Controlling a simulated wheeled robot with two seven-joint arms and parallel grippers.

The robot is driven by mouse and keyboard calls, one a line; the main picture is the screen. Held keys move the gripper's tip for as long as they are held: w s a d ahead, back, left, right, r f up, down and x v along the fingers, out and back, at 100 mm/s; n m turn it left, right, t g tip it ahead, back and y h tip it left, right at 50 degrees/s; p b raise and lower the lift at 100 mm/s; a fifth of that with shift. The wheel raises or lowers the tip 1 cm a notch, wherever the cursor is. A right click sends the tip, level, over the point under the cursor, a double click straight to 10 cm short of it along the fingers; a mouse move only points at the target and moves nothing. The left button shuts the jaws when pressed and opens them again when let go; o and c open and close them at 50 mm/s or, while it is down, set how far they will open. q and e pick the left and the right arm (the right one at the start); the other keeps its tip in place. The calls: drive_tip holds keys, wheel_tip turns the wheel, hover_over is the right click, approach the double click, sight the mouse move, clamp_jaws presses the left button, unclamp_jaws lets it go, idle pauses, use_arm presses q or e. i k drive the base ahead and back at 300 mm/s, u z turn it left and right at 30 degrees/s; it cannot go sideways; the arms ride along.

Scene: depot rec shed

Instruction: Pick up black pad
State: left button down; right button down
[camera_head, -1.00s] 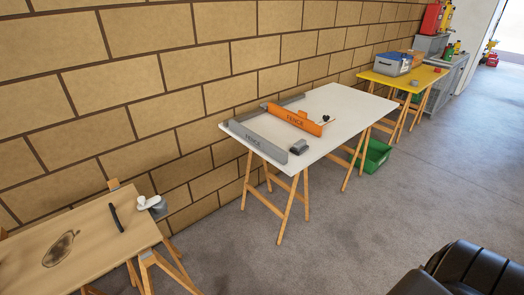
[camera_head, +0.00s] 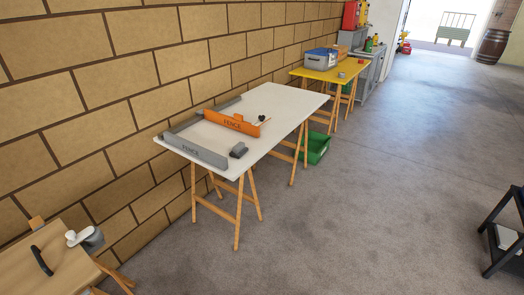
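I cannot clearly identify a black pad. A small dark grey block (camera_head: 239,150) lies on the white table (camera_head: 285,103), by the right end of the grey fence bar (camera_head: 196,150). A small black knob-like piece (camera_head: 262,118) is at the right end of the orange fence bar (camera_head: 233,122). A thin black bar-shaped item (camera_head: 41,261) lies on the wooden table (camera_head: 28,277) at lower left. Neither of my grippers is in view.
A yellow table (camera_head: 336,74) with a blue-lidded grey box (camera_head: 320,59) stands beyond. A green bin (camera_head: 317,148) is under the white table. A black-framed stand (camera_head: 495,238) is at the right edge. The grey floor (camera_head: 390,190) between is clear.

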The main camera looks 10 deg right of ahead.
sight(239, 150)
drive_tip(key=k, duration=0.6)
drive_tip(key=z, duration=0.8)
drive_tip(key=i, duration=0.8)
drive_tip(key=z, duration=0.7)
drive_tip(key=i, duration=0.85)
drive_tip(key=u, duration=0.65)
drive_tip(key=i, duration=0.85)
drive_tip(key=u, duration=0.65)
